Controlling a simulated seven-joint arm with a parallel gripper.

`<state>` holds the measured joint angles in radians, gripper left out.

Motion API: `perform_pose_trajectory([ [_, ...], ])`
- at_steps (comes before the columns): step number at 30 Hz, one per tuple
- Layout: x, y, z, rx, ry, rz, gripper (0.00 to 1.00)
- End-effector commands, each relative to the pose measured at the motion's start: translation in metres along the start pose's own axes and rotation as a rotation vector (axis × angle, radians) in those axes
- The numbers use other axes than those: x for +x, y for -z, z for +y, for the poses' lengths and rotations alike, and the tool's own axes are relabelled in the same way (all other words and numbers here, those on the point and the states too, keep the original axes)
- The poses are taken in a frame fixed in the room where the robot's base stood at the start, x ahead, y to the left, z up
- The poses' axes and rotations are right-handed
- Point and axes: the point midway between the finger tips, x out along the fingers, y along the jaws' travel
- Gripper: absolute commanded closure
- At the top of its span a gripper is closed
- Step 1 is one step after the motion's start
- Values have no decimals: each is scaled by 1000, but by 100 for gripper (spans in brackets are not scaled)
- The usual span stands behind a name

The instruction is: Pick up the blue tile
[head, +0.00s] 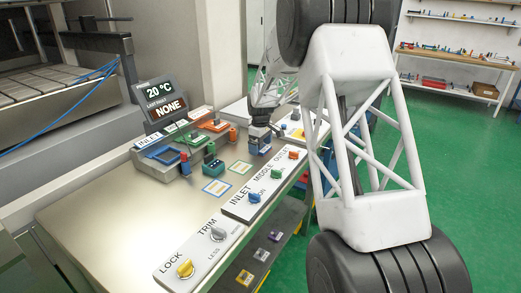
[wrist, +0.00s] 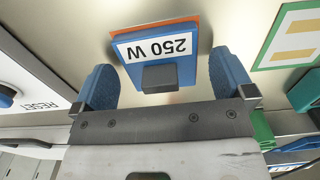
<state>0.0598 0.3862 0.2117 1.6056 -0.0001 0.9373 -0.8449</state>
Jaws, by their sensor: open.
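The blue tile (wrist: 190,73) is in the wrist view, with a white label reading "250 W" upside down and a dark raised block on its face. An orange edge shows just behind it. My gripper (wrist: 163,64) is open, with one blue finger on each side of the tile. Gaps show between the fingers and the tile, so I see no grip on it. In the head view my gripper (head: 260,142) is low over the far right of the bench, and the tile cannot be told clearly from the fingers there.
The bench top (head: 110,200) is clear at the front left. A control strip with a yellow knob (head: 185,267), a grey knob and several coloured knobs runs along the right edge. A rack (head: 165,165) with coloured parts stands behind. A green-framed card (wrist: 292,38) lies right in the wrist view.

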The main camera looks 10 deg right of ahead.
Motion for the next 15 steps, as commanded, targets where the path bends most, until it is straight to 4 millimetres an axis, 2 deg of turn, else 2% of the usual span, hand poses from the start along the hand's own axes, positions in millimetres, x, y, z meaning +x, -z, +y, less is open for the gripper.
perform_pose_trajectory([
  [12,0,0,0,0,0,0,0],
  [13,0,0,0,0,0,0,2],
  [15,0,0,0,0,0,0,12],
])
